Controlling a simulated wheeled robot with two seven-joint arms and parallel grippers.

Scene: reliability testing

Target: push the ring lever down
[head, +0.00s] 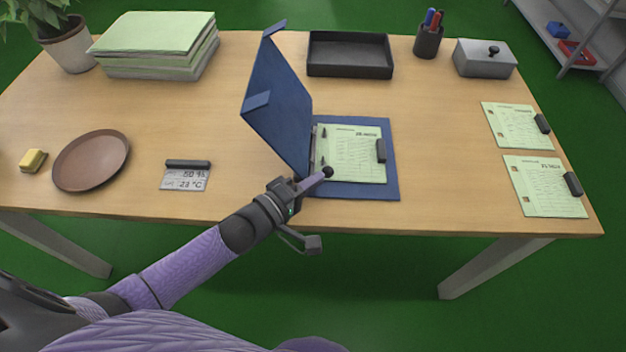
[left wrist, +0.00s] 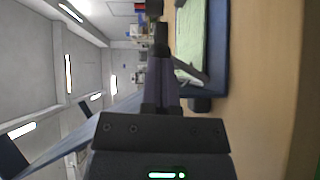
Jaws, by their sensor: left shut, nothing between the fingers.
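A blue ring binder (head: 392,160) lies open near the table's front edge, its cover (head: 275,100) standing steeply on the left. Punched green sheets (head: 355,150) lie inside, with a dark clip at their right side. Small dark ring parts (head: 324,133) show along the sheets' left edge. I cannot clearly make out the ring lever; my fingers may hide it. My left gripper (head: 327,172) is shut and empty, its dark tip over the lower left of the sheets. In the left wrist view the shut fingers (left wrist: 161,45) point along the binder (left wrist: 218,50); contact cannot be told.
Two clipped sheet sets (head: 520,125) (head: 540,180) lie at the right. A black tray (head: 350,35), pen cup (head: 428,42) and grey box (head: 485,60) stand behind. Bare wood surrounds the binder's right side.

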